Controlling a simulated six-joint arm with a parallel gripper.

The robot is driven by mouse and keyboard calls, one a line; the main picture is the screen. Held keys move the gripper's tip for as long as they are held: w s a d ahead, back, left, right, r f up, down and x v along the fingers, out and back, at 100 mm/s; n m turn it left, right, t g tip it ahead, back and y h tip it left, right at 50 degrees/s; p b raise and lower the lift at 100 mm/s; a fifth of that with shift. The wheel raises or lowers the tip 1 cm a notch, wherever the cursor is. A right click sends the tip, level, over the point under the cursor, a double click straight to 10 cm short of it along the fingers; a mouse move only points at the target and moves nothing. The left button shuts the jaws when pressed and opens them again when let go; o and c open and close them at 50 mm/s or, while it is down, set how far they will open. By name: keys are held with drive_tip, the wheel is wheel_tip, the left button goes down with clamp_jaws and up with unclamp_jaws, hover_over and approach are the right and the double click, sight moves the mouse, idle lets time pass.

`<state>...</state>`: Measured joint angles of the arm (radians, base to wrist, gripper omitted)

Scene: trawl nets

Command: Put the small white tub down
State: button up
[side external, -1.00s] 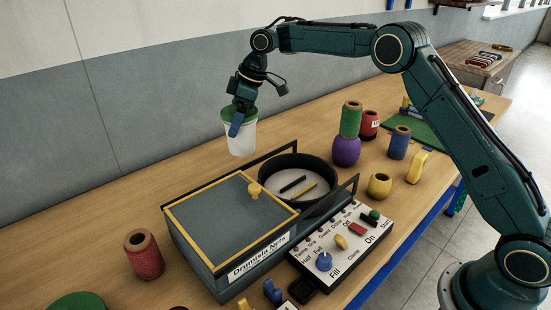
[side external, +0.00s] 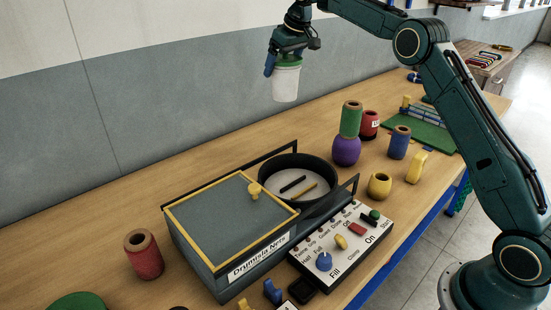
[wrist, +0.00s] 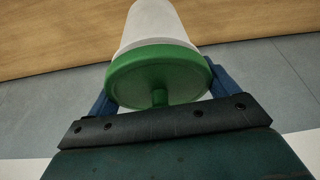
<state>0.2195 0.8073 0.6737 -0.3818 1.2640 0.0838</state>
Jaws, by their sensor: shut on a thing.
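The small white tub (side external: 286,84) has a green lid and hangs upright in the air above the back of the bench. My gripper (side external: 285,65) is shut on it near the lid, with blue fingers on its sides. In the wrist view the green lid (wrist: 158,75) with its small knob lies between the fingers, and the white tub body (wrist: 155,22) shows beyond it. The tub is well clear of the wooden bench (side external: 215,155).
A grey box with a yellow-edged lid (side external: 225,215), a round black pan (side external: 325,178) and a control panel (side external: 345,245) fill the middle front. A green spool (side external: 351,120) stands on a purple pot (side external: 346,151). A red spool (side external: 144,256) stands left. The back left bench is clear.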

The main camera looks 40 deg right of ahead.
sight(294, 98)
drive_tip(key=shift+f, duration=0.15)
wheel_tip(294, 98, down, 20)
idle(1.2)
drive_tip(key=o, duration=1.1)
drive_tip(key=shift+c, duration=0.2)
drive_tip(key=v, duration=1.1)
drive_tip(key=shift+s+r, duration=0.2)
drive_tip(key=shift+r, duration=0.4)
